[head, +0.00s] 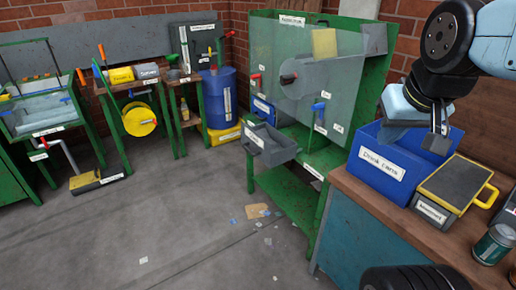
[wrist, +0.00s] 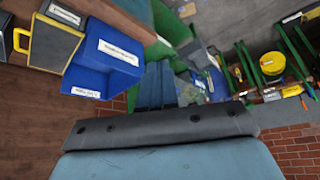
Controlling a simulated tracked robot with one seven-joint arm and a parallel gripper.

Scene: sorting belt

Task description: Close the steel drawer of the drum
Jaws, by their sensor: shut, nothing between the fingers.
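The drum (head: 318,75) is a large grey disc behind a clear panel in the green cabinet, with red and blue handles around it. The grey steel drawer (head: 270,148) juts out from the lower left of the cabinet front, pulled open, with a white label on its face. I cannot make out what lies inside it. My gripper (head: 438,143) is at the right, over the blue crate and well apart from the drawer. Its fingers (wrist: 156,83) are together and empty.
A blue crate (head: 377,172) and a grey box with yellow lid trim (head: 453,183) stand on the wooden bench at the right, beside a can (head: 493,245). A blue barrel (head: 219,98) stands behind. The floor left of the drawer is open, with scattered scraps.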

